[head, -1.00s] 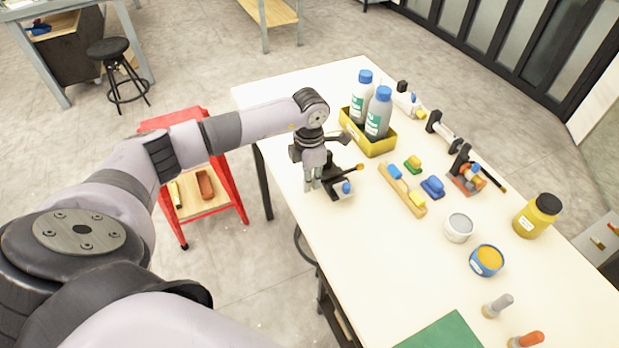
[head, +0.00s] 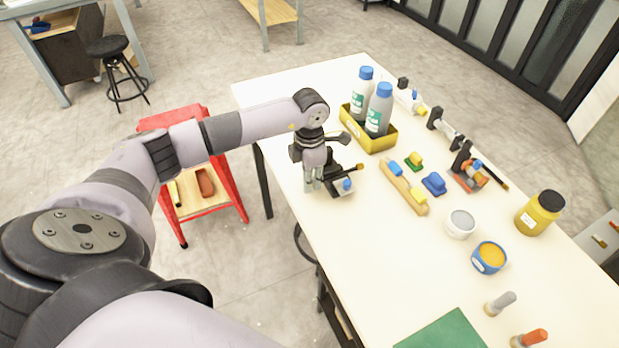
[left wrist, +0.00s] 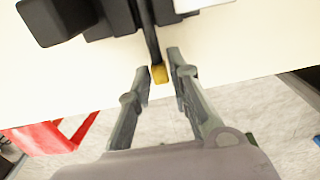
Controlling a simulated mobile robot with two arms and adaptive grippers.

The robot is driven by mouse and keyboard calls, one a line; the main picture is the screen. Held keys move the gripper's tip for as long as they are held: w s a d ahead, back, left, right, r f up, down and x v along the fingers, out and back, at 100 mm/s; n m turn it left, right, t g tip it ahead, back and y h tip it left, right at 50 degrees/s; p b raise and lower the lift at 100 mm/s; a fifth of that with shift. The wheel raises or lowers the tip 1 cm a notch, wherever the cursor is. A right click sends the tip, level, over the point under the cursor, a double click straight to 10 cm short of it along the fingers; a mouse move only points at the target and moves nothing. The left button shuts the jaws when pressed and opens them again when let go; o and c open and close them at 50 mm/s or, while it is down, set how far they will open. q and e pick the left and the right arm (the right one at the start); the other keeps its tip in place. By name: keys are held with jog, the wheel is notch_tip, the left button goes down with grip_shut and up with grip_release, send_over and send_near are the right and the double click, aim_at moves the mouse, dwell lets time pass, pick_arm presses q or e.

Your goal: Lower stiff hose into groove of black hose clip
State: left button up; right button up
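The stiff hose is thin and dark. In the head view, its orange-brown end (head: 357,167) shows just right of my left gripper (head: 313,184). In the left wrist view, the dark hose (left wrist: 150,40) ends in a yellow tip (left wrist: 159,74) between the fingertips of my left gripper (left wrist: 157,62), with small gaps on both sides. The fingers are apart. The black hose clip (head: 334,160) stands beside the gripper, mostly hidden by it. Black parts at the top of the left wrist view (left wrist: 125,14) seem to belong to it. I cannot tell whether the hose sits in the groove.
A yellow tray (head: 378,146) with two bottles stands behind the clip. A wooden strip with coloured blocks (head: 405,190), cups and a yellow jar (head: 540,213) are to the right. The table's left edge runs close to my gripper. A red cart (head: 222,200) stands beside the table.

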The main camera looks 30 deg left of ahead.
pick_arm(q)
jog(key=o, duration=0.3)
jog(key=shift+o, duration=0.2)
jog(key=shift+r, duration=0.1)
jog(key=shift+r+p, duration=2.1)
jog(key=shift+r, duration=1.35)
jog(key=shift+d+f, duration=0.1)
